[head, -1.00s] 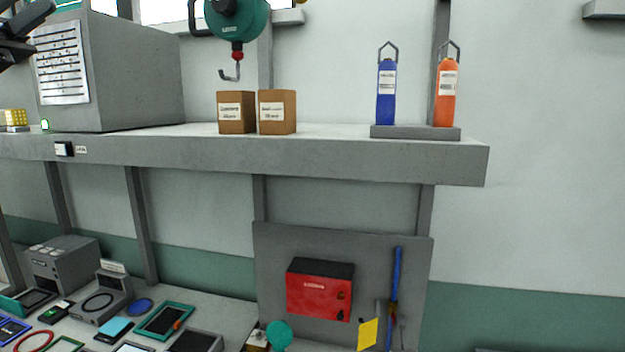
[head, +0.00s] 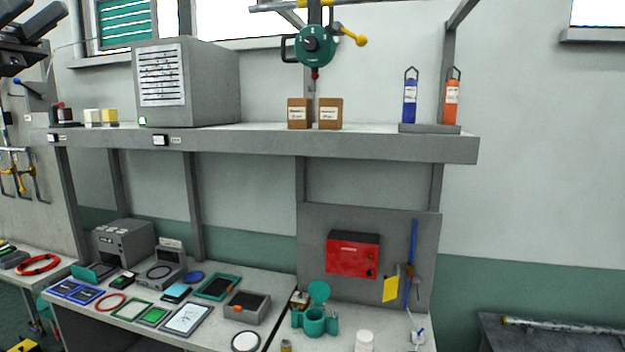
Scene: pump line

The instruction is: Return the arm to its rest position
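My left gripper (head: 30,42) shows as dark parts at the upper left edge of the head view, raised in front of the window and wall. It is cut off by the frame, and I cannot tell whether its fingers are apart. No held object shows there. My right gripper is not in view. The workbench (head: 262,338) below has several devices on it and lies well away from the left gripper.
A shelf (head: 390,148) carries a grey box (head: 205,85), two cartons and blue and orange bottles (head: 410,100). A green hoist (head: 315,46) hangs above. A red box (head: 352,256) is on the back panel. The right wall is bare.

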